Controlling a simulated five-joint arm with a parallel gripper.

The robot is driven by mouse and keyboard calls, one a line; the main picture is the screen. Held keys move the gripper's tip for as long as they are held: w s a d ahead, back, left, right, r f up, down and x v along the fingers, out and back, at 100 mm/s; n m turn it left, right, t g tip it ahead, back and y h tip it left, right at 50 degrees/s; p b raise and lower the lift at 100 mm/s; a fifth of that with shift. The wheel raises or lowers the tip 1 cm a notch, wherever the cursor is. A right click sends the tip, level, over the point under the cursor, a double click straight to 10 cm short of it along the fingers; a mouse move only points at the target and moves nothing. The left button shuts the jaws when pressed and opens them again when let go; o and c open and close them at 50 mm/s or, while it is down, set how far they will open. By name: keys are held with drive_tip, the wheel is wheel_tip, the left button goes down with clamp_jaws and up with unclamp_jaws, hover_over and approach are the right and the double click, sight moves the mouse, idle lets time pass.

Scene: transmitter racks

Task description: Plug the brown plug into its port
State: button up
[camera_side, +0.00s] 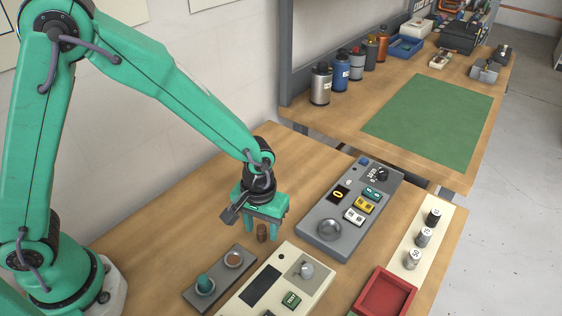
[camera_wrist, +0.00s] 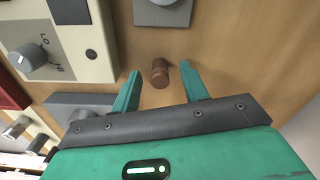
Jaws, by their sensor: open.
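The brown plug (camera_side: 262,233) is a short cylinder on the wooden table; it also shows in the wrist view (camera_wrist: 160,73). My gripper (camera_side: 262,228) is open above it, pointing down, with a finger on each side of the plug. In the wrist view the fingertips (camera_wrist: 160,70) flank the plug with a gap on both sides. A dark grey port block (camera_side: 219,281) lies to the lower left of the plug. It has a brown-ringed round port (camera_side: 233,259) and a teal plug (camera_side: 205,285) in a second round port. Only part of the block shows in the wrist view.
A cream panel (camera_side: 288,265) with a knob and a grey control panel (camera_side: 325,243) with buttons stand close to the gripper's right. A red tray (camera_side: 385,295) and a cream strip (camera_side: 415,252) with several cylinders lie farther right. Table behind the gripper is clear.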

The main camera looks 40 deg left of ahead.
sight(262, 227)
clamp_jaws()
drive_tip(key=shift+r, duration=0.1)
drive_tip(key=shift+r, duration=0.8)
wheel_tip(262, 227, up, 2)
drive_tip(key=shift+r, duration=0.15)
drive_tip(key=s+d+r, duration=0.6)
drive_tip(key=s+r, duration=0.1)
drive_tip(key=s, duration=0.3)
drive_tip(key=shift+d, duration=0.15)
